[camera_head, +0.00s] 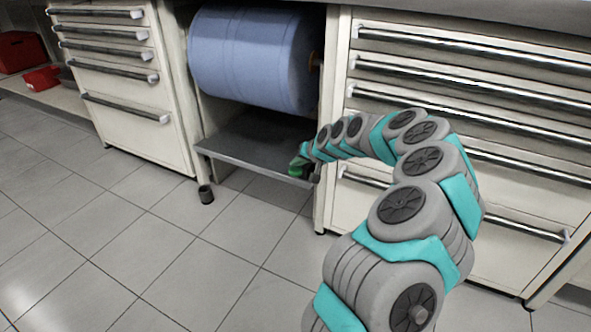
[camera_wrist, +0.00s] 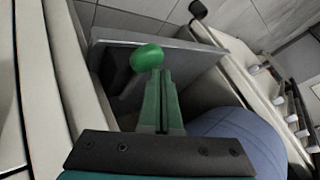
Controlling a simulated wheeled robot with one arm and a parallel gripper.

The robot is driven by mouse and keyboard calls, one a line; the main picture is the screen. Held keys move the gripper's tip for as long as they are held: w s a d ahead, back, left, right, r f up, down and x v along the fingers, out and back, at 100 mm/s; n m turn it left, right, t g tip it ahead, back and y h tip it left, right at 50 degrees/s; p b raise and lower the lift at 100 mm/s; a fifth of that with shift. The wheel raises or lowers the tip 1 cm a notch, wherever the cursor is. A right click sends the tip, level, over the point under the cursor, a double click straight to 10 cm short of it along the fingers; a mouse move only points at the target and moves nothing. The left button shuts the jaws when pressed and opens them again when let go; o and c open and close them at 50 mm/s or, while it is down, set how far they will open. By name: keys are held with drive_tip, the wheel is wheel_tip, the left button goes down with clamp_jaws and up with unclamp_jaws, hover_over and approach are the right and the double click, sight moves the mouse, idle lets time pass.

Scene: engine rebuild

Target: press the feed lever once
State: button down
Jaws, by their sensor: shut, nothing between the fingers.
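In the head view my gripper (camera_head: 303,160) is at the right end of the grey shelf (camera_head: 240,165), below the big blue roll (camera_head: 250,58). Green shows there at the arm's end, but knob and fingers are hard to separate.
The roll hangs in an open bay between a left drawer cabinet (camera_head: 125,110) and a right drawer cabinet (camera_head: 455,130). A cabinet side panel is close beside my gripper. The tiled floor (camera_head: 130,260) is clear.

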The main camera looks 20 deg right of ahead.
sight(297, 171)
drive_tip(key=shift+f+b, duration=0.55)
drive_tip(key=shift+f, duration=1)
idle(1.7)
drive_tip(key=shift+r, duration=0.15)
drive_tip(key=shift+r+p, duration=0.65)
drive_tip(key=shift+r, duration=1.15)
drive_tip(key=shift+r, duration=0.1)
drive_tip(key=shift+r+p, duration=0.9)
drive_tip(key=shift+r, duration=1.55)
